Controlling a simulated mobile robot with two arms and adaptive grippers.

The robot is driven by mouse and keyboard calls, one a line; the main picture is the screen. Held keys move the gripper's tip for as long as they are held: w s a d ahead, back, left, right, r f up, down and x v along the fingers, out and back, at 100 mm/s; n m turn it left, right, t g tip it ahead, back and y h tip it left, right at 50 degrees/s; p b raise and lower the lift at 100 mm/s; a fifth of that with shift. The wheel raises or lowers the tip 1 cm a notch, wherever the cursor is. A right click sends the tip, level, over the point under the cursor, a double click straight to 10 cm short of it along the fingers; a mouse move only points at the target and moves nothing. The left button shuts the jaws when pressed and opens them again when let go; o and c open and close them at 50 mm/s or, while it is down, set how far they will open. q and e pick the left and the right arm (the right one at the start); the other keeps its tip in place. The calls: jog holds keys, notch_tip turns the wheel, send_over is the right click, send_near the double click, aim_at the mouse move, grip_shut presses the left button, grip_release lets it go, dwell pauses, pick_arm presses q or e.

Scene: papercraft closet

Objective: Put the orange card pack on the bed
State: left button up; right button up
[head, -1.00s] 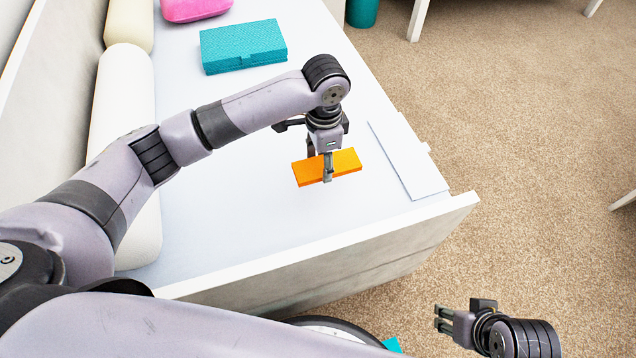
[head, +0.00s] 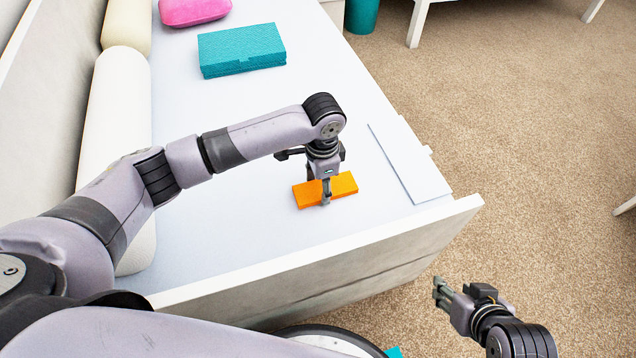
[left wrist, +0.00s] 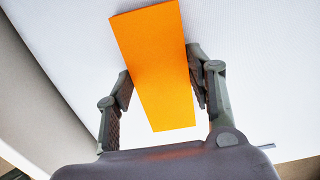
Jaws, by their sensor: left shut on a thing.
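The orange card pack (head: 343,186) is a flat orange box over the near end of the white bed (head: 240,215). My left gripper (head: 326,196) points down and is shut on the pack across its middle. In the left wrist view the pack (left wrist: 158,65) sits between the two fingers (left wrist: 160,92) of that gripper. The pack is at or just above the bed's surface; I cannot tell if it touches. My right gripper (head: 442,292) is over the carpet at the lower right, and its fingers look close together, but a gap is hard to judge.
A teal box (head: 242,50) and a pink cushion (head: 195,10) are farther back on the bed. White bolsters (head: 117,120) line its left side. A raised board (head: 400,240) edges the near end. A white panel (head: 410,165) lies along the right edge. The bed's middle is clear.

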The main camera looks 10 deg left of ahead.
jog(key=shift+s, duration=0.1)
pick_arm(q)
jog(key=shift+f, duration=0.15)
jog(key=o, duration=1.2)
pick_arm(e)
jog(key=shift+s+a, duration=0.15)
jog(key=shift+s, duration=0.1)
